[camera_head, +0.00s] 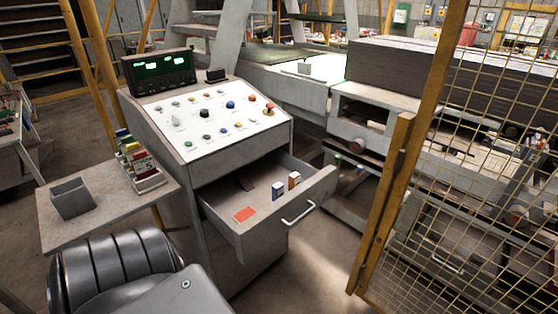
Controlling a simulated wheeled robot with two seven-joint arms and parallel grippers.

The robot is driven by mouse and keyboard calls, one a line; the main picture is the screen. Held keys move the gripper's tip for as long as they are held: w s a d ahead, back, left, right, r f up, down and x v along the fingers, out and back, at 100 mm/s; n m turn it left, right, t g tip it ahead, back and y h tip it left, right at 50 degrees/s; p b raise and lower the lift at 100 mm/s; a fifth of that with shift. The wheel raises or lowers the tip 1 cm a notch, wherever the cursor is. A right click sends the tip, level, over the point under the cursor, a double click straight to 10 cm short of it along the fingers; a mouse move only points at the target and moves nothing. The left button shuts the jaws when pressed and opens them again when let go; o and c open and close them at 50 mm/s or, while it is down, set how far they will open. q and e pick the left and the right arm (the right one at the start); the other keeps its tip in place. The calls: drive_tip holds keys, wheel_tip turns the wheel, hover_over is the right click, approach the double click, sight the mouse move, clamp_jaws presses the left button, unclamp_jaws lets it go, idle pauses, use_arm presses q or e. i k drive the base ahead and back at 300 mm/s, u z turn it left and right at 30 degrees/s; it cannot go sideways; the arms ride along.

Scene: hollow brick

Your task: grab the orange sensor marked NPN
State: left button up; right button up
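An open drawer (222,222) sticks out of the control cabinet. In it stand a small orange-and-white box-shaped item (294,181) and, just left of it, a blue-and-white one (278,190). A flat red-orange card (244,214) lies near the drawer's front left. Any NPN marking is too small to read, so I cannot tell which item is the sensor. Neither of my grippers is in view.
The control cabinet (185,130) has a sloped button panel. A side shelf (105,212) at left carries a grey open bin (72,198) and a rack of colourful items (140,165). A yellow-framed mesh gate (395,190) stands at right. Floor shows between drawer and gate.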

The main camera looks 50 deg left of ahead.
sight(295, 177)
drive_tip(key=u, duration=1)
